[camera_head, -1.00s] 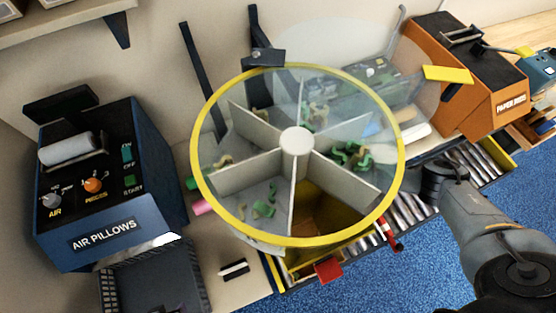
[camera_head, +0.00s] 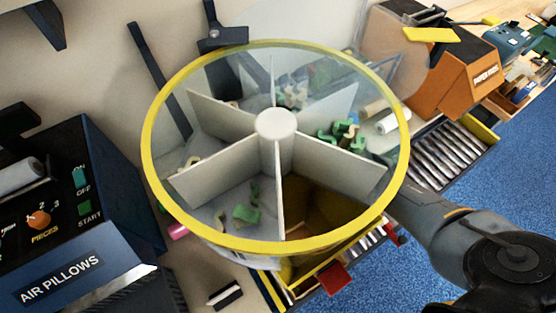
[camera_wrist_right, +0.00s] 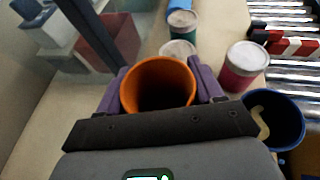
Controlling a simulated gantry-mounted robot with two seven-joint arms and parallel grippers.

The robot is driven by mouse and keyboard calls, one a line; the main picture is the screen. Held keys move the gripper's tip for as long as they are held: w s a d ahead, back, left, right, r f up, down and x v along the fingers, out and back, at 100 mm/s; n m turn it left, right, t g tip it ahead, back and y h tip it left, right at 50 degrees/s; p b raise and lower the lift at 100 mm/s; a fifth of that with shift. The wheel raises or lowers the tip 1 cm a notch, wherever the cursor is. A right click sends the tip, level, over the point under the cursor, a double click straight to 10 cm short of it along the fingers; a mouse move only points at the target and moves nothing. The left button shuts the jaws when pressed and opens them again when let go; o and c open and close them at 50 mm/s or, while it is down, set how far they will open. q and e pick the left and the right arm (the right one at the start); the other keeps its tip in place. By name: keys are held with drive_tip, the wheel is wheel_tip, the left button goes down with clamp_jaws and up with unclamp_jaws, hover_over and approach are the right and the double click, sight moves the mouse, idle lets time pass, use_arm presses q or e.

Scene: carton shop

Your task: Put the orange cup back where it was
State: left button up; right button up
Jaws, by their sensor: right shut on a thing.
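The orange cup (camera_wrist_right: 150,76) is in the right wrist view, its round mouth facing the camera and its inside dark. My right gripper (camera_wrist_right: 160,88) has its purple-padded fingers on both sides of the cup and is shut on it. Whether the cup touches the surface below, I cannot tell. In the head view my right arm comes in from the right and its end goes out of sight behind the round drum (camera_head: 147,165), so the gripper and cup are hidden there. My left gripper is in neither view.
A red bin (camera_wrist_right: 108,42) is at the upper left. Rollers (camera_head: 441,155) lie right of the drum.

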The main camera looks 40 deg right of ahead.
wheel_tip(320, 180, down, 3)
drive_tip(key=shift+r+b, duration=0.2)
drive_tip(key=shift+b, duration=1.05)
drive_tip(key=shift+f+p, duration=0.25)
drive_tip(key=shift+p, duration=0.1)
drive_tip(key=shift+f, duration=0.45)
drive_tip(key=o, duration=1)
drive_tip(key=shift+o, duration=0.2)
